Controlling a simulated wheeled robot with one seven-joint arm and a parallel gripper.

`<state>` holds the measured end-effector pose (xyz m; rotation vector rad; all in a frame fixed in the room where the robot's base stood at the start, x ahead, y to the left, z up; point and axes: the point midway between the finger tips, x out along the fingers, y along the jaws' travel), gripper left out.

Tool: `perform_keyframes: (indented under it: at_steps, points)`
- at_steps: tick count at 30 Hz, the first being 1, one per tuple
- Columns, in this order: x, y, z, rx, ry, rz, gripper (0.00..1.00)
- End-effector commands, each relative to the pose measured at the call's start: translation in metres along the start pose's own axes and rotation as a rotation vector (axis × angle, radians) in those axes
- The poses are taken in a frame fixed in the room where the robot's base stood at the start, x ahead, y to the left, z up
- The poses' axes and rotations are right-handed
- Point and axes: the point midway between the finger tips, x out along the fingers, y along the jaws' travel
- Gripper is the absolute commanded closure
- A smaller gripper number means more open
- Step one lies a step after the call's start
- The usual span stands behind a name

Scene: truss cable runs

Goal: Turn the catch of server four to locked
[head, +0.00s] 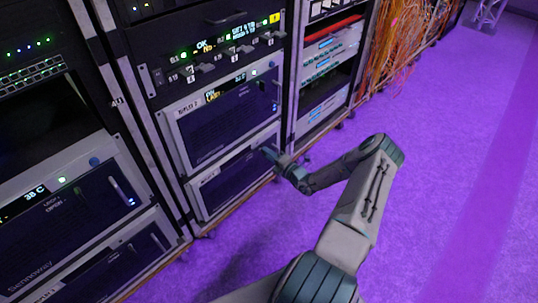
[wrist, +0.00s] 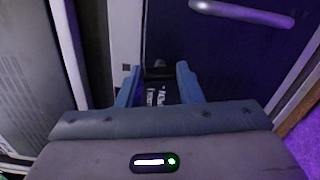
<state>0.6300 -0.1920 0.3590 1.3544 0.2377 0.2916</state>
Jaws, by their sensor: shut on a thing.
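My gripper (head: 268,153) reaches the right part of the lowest dark-fronted server (head: 232,178) in the middle rack. I cannot read a number four on that server. In the wrist view my gripper (wrist: 158,82) has its two blue fingers on either side of a small dark catch (wrist: 159,72) at the edge of the dark panel, and is shut on it. A dark patch with white lettering shows between the fingers, too small to read. Whether the catch stands at locked cannot be told.
A pale bar handle (wrist: 240,12) stands out from the panel just above and right of my fingers. Another server (head: 225,115) sits above. Orange cables (head: 392,45) hang at the far right rack. The purple floor (head: 455,190) on the right is clear.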

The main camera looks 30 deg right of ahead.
Motion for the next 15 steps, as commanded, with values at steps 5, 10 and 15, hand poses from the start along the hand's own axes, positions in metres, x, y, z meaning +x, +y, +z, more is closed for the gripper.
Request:
perform_keyframes:
  at_steps: [5,10,15]
  points:
    - [-0.0003,-0.0010,-0.0008,0.108,0.001,-0.001,0.90]
    - [-0.0002,-0.0010,-0.0008,0.174,0.001,0.000,0.90]
    - [-0.0001,-0.0012,-0.0009,0.208,0.002,-0.001,0.90]
